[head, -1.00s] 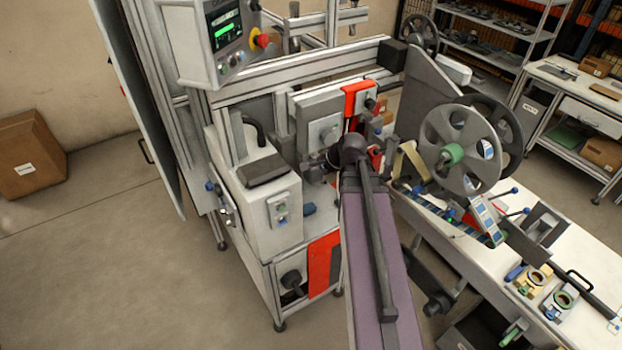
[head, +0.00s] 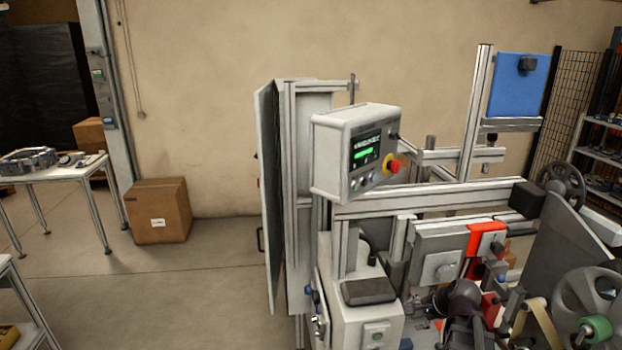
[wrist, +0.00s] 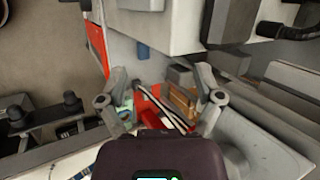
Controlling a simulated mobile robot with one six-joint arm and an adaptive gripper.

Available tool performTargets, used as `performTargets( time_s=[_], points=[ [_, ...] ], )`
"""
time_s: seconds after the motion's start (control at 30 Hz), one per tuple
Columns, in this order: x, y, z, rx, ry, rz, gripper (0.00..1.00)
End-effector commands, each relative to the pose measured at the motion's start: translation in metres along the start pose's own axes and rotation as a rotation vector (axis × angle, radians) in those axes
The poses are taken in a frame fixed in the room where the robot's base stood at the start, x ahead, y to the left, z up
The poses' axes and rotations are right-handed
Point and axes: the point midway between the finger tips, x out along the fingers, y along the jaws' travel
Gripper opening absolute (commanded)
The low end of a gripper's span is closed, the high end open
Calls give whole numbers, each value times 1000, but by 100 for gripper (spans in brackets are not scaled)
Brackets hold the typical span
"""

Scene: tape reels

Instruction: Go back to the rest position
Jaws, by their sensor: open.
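My gripper (wrist: 160,86) shows in the wrist view with its two grey fingers spread apart and nothing between them. Beyond the fingers are red, brown and grey parts of the machine, too blurred to name. In the head view a dark part of my arm shows at the lower right, in front of the machine (head: 410,200); the fingers cannot be made out there. A grey reel (head: 588,290) with a green hub stands to the right of my arm, cut off by the frame edge.
A control box (head: 350,150) with a lit screen and red knob stands above the machine. An open door panel (head: 268,190) stands at its left. A cardboard box (head: 158,212) sits by the wall, beside a table (head: 60,175). Floor between box and machine is clear.

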Motion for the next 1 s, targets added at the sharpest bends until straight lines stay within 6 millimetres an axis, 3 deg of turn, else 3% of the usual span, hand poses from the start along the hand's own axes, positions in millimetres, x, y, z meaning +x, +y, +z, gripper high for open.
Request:
performTargets(
  time_s=[0.27,0.6,0.8,1.0],
  points=[
    [38,22,39,-273,-27,133,84],
    [86,64,100,-775,-103,372,84],
    [106,88,130,-1051,-162,504,84],
    [114,102,147,-1229,-206,594,84]
  ],
)
